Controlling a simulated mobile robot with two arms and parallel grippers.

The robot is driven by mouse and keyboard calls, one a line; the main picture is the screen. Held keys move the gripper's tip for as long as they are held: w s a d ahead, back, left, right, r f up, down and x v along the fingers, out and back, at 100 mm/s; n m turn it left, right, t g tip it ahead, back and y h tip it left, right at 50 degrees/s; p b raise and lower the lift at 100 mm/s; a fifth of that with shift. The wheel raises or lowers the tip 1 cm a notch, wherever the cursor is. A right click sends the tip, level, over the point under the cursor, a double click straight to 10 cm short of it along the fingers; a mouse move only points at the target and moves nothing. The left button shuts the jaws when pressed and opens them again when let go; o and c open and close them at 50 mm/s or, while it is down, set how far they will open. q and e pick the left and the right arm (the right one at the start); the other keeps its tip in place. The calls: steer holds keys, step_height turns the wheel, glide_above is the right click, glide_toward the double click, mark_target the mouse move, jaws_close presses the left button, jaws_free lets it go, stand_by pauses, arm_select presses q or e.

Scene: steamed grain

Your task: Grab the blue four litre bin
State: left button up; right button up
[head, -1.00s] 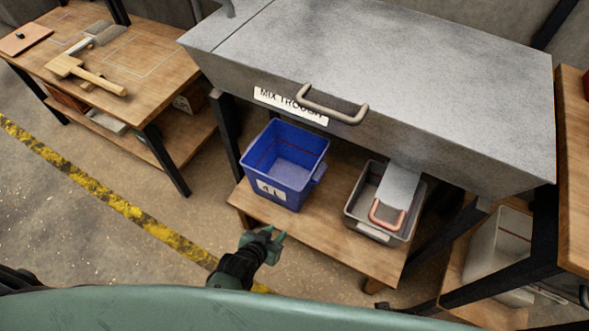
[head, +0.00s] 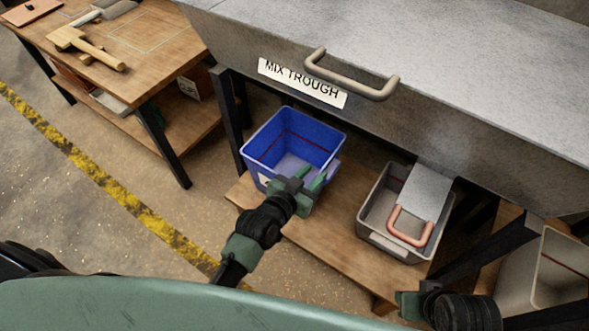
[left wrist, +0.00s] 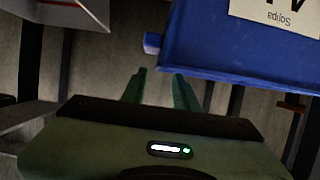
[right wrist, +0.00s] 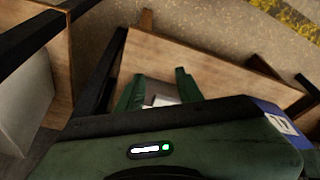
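The blue bin (head: 292,135) stands open and upright on a low wooden platform under the mix trough. My left gripper (head: 316,178) is open, in front of the bin's near right corner, and hides part of its front and label. In the left wrist view, the bin (left wrist: 230,55) is at upper right, its small side lug just beyond the open fingers (left wrist: 162,80); nothing shows between them. My right gripper (head: 405,303) is at the lower right; its fingers (right wrist: 158,83) are apart in the right wrist view. A blue corner of the bin (right wrist: 278,118) shows there.
A grey bin (head: 373,215) with a copper-handled scoop (head: 425,190) stands right of the blue bin on the platform (head: 325,240). The mix trough (head: 440,110) overhangs both. A pale bin (head: 560,268) is at far right. A workbench (head: 160,60) stands left; floor between is clear.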

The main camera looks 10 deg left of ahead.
arm_select(q)
steer(key=shift+w+d+f, duration=0.25)
steer(key=shift+w, duration=0.35)
steer(key=b+x, duration=0.2)
steer(key=x, duration=0.2)
steer(key=shift+w+d+f, duration=0.15)
arm_select(e)
steer(key=shift+s+d+r, duration=0.1)
steer(key=shift+s+r, duration=0.15)
steer(key=shift+s, duration=0.1)
arm_select(q)
jaws_close()
stand_by(0.4)
